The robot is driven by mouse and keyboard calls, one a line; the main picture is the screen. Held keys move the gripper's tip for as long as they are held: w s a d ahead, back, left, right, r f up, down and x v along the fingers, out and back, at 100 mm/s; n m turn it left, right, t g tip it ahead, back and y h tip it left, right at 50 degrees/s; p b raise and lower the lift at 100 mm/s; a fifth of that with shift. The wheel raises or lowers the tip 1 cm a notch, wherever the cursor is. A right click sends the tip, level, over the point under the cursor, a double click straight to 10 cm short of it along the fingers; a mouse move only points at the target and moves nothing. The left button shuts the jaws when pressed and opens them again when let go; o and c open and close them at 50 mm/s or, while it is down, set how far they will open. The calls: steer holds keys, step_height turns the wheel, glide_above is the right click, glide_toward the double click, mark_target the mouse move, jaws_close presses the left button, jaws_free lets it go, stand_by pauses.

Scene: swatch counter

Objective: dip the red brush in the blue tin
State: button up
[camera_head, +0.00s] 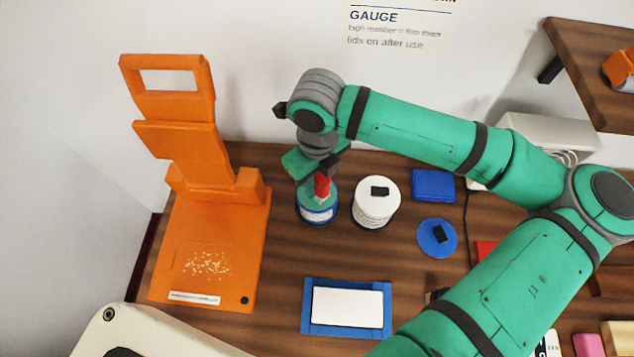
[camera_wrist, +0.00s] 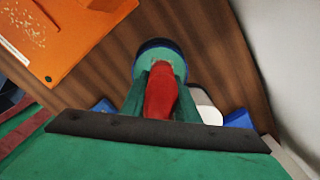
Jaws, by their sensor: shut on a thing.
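The red brush (camera_head: 321,185) is held upright between the green fingers of my gripper (camera_head: 318,180); its red handle (camera_wrist: 160,92) also shows in the wrist view. Below it stands the blue tin (camera_head: 318,216), open, with a pale label; its dark rim (camera_wrist: 152,43) and green inside show in the wrist view. The brush is over the tin's mouth, and its lower end is hidden, so I cannot tell how deep it reaches. A round blue lid (camera_head: 426,238) with a black knob lies on the counter to the right.
A white-lidded tin (camera_head: 376,203) stands close right of the blue tin. An orange stand (camera_head: 215,250) is at the left. A blue tray (camera_head: 347,327) with a white card lies in front, and a blue block (camera_head: 433,184) sits at the back right. A wooden shelf (camera_head: 590,70) is upper right.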

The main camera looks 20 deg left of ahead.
mark_target(317, 182)
steer(key=shift+r, duration=2.7)
